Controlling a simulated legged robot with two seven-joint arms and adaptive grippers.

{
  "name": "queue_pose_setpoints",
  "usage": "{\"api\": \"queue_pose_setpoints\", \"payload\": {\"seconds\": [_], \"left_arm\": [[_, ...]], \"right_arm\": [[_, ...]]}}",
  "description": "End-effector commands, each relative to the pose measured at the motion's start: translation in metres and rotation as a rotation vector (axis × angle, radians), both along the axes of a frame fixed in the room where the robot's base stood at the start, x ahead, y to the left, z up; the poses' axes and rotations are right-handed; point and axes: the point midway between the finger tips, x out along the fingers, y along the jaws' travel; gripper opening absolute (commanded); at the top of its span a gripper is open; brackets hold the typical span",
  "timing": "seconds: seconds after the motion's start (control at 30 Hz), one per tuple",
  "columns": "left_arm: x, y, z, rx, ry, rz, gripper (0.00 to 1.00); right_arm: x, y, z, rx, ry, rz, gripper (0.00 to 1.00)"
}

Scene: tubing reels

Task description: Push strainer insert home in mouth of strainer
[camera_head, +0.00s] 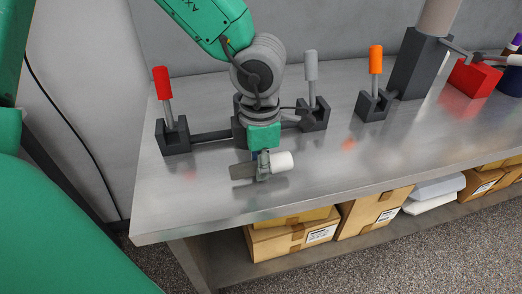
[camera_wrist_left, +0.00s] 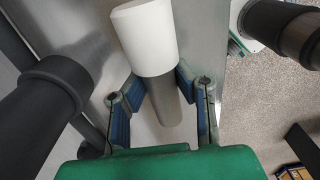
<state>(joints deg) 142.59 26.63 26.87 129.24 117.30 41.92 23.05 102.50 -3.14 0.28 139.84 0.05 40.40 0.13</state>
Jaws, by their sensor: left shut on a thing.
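My left gripper (camera_head: 263,165) is low over the front part of the metal bench, in front of the fixture row. It is shut on a two-part piece, which I take to be the strainer and its insert. The piece has a white cylinder (camera_head: 283,161) at one end, and this also shows in the left wrist view (camera_wrist_left: 146,38). A narrower grey cylinder (camera_wrist_left: 166,100) runs from it between the blue-padded fingers (camera_wrist_left: 160,108). I cannot tell how deep one part sits in the other. My right gripper is in neither view.
Behind are dark blocks with a red-handled peg (camera_head: 162,83), a grey peg (camera_head: 311,66) and an orange-handled peg (camera_head: 376,60). A tall dark post (camera_head: 417,65) and a red block (camera_head: 474,77) stand to the right. Cardboard boxes (camera_head: 291,236) sit below. The bench front (camera_head: 360,165) is clear.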

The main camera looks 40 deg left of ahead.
Motion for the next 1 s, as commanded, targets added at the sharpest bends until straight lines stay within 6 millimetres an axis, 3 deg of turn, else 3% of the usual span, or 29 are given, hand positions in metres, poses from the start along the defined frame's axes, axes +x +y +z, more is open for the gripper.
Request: {"api": "queue_pose_setpoints", "payload": {"seconds": [0.13, 0.63, 0.67, 0.7, 1.0], "left_arm": [[-0.001, -0.002, -0.013, 0.002, 0.001, -0.002, 0.0], [-0.001, 0.0, -0.02, -0.002, 0.001, -0.002, 0.0], [-0.001, 0.0, -0.02, -0.002, 0.001, -0.002, 0.28], [-0.001, 0.0, -0.02, -0.002, 0.001, -0.001, 0.42], [0.0, -0.001, -0.019, -0.001, -0.001, -0.002, 0.42]], "right_arm": [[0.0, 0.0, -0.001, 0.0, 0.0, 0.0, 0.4], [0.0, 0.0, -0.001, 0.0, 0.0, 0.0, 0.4], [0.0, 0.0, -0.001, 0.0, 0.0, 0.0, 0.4], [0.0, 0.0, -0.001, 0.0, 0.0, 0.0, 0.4], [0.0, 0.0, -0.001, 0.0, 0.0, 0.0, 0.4]]}}
